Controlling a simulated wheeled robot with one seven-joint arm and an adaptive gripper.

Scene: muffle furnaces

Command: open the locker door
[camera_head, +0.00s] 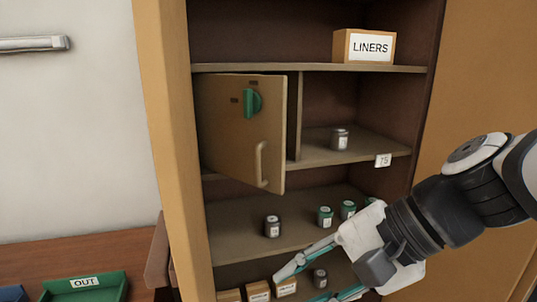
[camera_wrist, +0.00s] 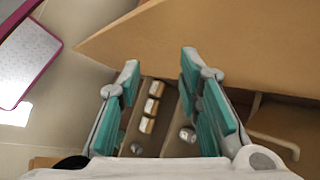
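The locker door (camera_head: 225,140) is a small tan panel in the open cabinet, with a green knob (camera_head: 252,102) and a pale bar handle (camera_head: 261,165). It stands ajar, its right edge swung out in front of the shelf and partition. My gripper (camera_head: 312,284) is below and to the right of the door, in front of the lower shelves. Its fingers are apart with nothing between them, and it is clear of the handle. In the wrist view my gripper (camera_wrist: 158,95) is open, and the handle (camera_wrist: 274,143) shows at lower right.
A LINERS box (camera_head: 370,46) stands on the top shelf. Several small jars (camera_head: 272,226) and boxes (camera_head: 258,290) sit on the lower shelves behind my gripper. A green OUT tray (camera_head: 85,286) lies on a table at left. A large tan panel (camera_head: 485,70) stands at right.

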